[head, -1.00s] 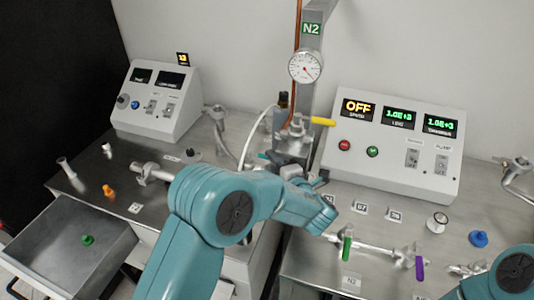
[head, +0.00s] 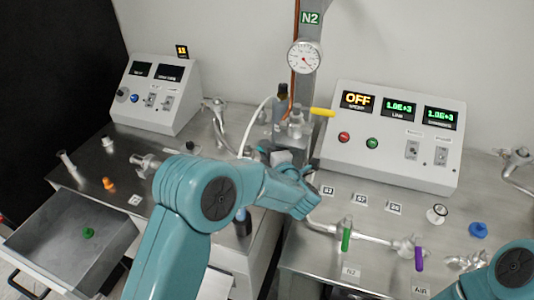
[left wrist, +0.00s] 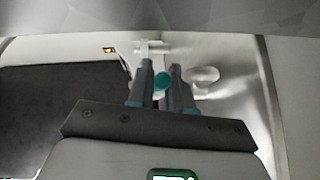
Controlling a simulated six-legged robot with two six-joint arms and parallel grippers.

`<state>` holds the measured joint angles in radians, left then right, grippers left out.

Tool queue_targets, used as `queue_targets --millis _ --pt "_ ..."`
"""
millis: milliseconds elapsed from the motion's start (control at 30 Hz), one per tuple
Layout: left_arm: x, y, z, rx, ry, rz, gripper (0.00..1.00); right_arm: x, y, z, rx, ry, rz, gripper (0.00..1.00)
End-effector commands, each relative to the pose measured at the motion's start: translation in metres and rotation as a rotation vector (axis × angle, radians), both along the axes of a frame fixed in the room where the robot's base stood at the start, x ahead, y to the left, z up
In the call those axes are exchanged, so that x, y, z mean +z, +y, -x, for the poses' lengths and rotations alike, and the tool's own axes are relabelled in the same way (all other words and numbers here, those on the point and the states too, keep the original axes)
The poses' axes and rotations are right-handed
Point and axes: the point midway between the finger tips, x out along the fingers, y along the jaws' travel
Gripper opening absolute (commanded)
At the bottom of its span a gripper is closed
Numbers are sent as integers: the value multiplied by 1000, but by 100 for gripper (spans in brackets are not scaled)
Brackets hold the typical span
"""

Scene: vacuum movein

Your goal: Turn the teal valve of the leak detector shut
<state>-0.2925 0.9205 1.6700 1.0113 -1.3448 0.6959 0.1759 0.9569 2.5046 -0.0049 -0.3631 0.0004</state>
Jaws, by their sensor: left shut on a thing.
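The teal valve shows in the left wrist view as a small teal round end (left wrist: 162,81) between the two grey fingers of my left gripper (left wrist: 162,74). The fingers are close together and shut on it. In the head view my left gripper (head: 272,152) is at the foot of the grey N2 column, beyond the wrist of my teal arm. It is small there, and the valve handle is largely hidden by it. How far the handle is turned cannot be told. My right arm shows only in part at the lower right edge, and its gripper is out of the picture.
The right control box (head: 390,145) reads OFF. Green (head: 346,240) and purple (head: 420,258) handles are on piping at the right. An open drawer (head: 60,225) is at the left.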

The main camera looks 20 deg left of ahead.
Motion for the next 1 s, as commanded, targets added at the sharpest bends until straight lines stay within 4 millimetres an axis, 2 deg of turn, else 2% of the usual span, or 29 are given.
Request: queue_targets --millis 33,200,567,600,667,1000 --pt "-6 2 1 -40 -8 1 0 -18 0 0 0 1 0 43" --pt "-3 3 6 -146 -8 0 0 -35 0 0 0 1 0 43" --pt "1 2 7 -177 -4 0 0 -35 0 0 0 1 0 43" --pt "1 2 7 -177 -4 0 23 -35 0 0 0 1 0 43" --pt "1 2 7 -177 -4 0 39 -35 0 0 0 1 0 43" --pt "1 0 10 -180 -3 0 39 -36 0 0 0 1 0 43"
